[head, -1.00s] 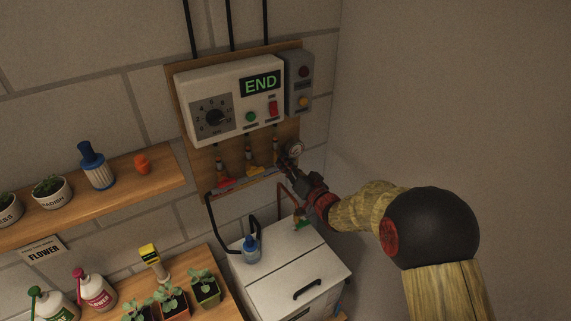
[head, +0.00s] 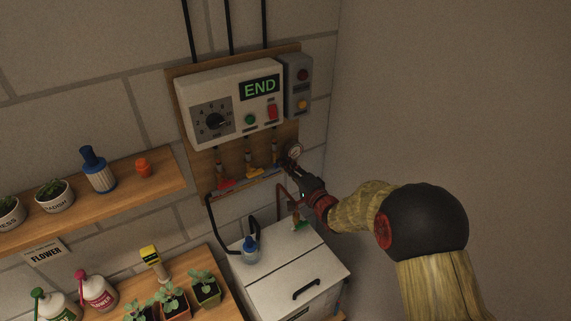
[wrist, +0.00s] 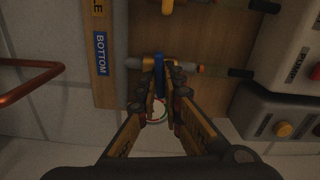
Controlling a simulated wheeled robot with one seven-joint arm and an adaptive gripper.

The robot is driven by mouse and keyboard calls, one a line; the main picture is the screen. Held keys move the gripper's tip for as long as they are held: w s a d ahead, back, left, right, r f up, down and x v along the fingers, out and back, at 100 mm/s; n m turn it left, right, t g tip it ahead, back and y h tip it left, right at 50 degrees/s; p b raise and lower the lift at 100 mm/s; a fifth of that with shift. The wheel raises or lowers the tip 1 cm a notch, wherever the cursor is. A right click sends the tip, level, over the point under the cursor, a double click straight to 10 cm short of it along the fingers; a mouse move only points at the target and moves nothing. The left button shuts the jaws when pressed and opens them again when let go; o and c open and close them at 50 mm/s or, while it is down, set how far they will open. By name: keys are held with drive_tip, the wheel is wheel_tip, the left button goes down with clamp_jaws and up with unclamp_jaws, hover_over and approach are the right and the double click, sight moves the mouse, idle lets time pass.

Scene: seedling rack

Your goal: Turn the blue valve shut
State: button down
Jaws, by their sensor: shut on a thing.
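The blue valve (wrist: 159,72) shows in the wrist view as a blue lever on a grey pipe, beside a blue label reading BOTTOM (wrist: 101,54). My gripper (wrist: 159,68) is shut on this lever, with one finger on each side. The lever points roughly along the fingers, across the pipe. In the head view my gripper (head: 290,167) is at the right end of the valve row and mostly hides the blue valve. A red valve (head: 226,184) and a yellow valve (head: 253,172) sit to its left.
The white controller box (head: 230,105) reading END hangs above the valves, with a grey switch box (head: 298,85) at its right. A round gauge (head: 295,150) is close to my gripper. A white lidded tank (head: 290,270) stands below. A bare wall lies to the right.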

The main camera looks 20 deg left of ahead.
drive_tip(key=shift+m, duration=0.8)
drive_tip(key=c, duration=2)
unclamp_jaws()
drive_tip(key=shift+f, duration=0.1)
drive_tip(key=shift+o, duration=0.4)
drive_tip(key=v, duration=1.2)
